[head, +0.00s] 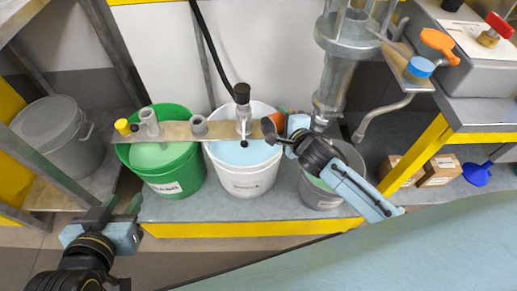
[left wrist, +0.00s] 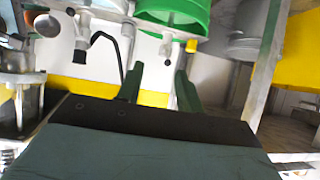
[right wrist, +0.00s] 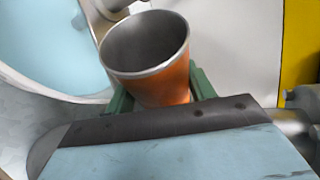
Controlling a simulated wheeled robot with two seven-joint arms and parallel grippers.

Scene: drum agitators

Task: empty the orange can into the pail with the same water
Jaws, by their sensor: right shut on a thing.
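The orange can (right wrist: 165,80) is held in my right gripper (right wrist: 160,95), which is shut on its sides. In the right wrist view its mouth faces the camera and bare grey inner wall shows; I see no liquid in it. In the head view the can (head: 283,112) is partly hidden by my right gripper (head: 288,122), beside the right rim of the white pail (head: 243,180), which holds light blue water. The green pail (head: 170,185) and the grey pail (head: 318,195) hold green liquid. My left gripper (head: 122,212) is open and empty, in front of the green pail.
A bar (head: 180,132) with a yellow knob and fittings crosses the green and white pails. A clear column (head: 335,75) stands behind the grey pail. A grey bin (head: 60,135) is at left. A pale table (head: 400,250) fills the front right.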

